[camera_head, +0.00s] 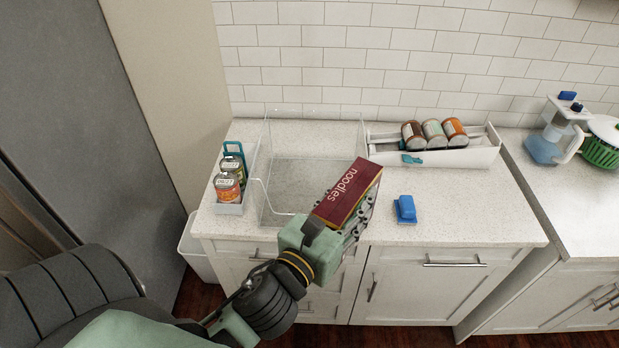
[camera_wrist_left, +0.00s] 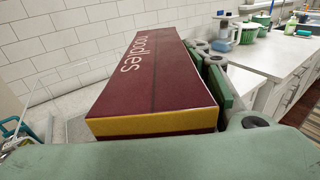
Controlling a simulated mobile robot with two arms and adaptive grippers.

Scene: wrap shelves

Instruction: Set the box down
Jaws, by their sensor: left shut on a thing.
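A dark red noodles box (camera_head: 349,191) with a yellow end is held in my left gripper (camera_head: 352,215), above the front part of the countertop (camera_head: 450,215). It lies tilted, with its label facing up. In the left wrist view the noodles box (camera_wrist_left: 155,75) fills the middle, with gripper finger parts along its right side. The gripper is shut on the box. The box hides part of the counter and part of the clear bin (camera_head: 300,160) behind it. My right gripper is not in view.
A white rack with several cans (camera_head: 433,133) stands at the back right. A narrow white tray with cans (camera_head: 228,187) stands at the left. A blue object (camera_head: 405,209) lies right of the box. A pitcher (camera_head: 548,143) and green basket (camera_head: 602,150) stand farther right. The counter's right front is clear.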

